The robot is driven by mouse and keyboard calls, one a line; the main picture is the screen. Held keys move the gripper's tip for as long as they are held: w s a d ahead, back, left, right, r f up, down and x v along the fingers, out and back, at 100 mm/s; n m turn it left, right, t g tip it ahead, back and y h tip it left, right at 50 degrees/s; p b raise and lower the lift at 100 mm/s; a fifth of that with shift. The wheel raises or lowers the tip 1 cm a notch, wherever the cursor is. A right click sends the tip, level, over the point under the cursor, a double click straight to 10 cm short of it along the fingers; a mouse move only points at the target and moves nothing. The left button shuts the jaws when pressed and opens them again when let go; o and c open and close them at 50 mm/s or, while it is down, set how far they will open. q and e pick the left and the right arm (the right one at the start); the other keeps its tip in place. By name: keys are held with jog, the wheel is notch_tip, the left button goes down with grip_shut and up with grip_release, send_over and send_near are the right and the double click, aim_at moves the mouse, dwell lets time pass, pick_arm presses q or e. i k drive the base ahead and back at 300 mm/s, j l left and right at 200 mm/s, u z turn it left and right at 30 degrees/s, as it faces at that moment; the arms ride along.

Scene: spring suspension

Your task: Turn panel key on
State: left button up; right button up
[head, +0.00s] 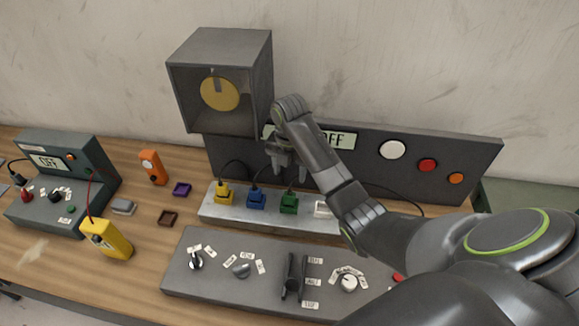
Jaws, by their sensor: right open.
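A grey box (185,95) at the top centre holds a round yellow dial (222,93) with a small grey piece at its upper middle, which may be the key; I cannot tell for sure. A dark panel (370,165) behind the bench carries a display (342,140) that reads OFF, partly hidden by my arm. My right gripper (288,168) is open and empty, fingers pointing down, in front of the dark panel and below right of the box. It appears apart from the dial. My left gripper is out of view.
A strip with yellow (224,192), blue (256,199) and green (289,203) plugs lies below the gripper. A grey console (215,290) with knobs stands in front. A yellow meter (108,240) and a second OFF-display unit (90,160) are left. My right arm covers the lower right.

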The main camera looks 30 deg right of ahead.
aim_at(197, 262)
jog(key=k+j, duration=0.5)
jog(key=k, duration=0.2)
jog(key=k+j, duration=0.5)
jog(key=k, duration=0.15)
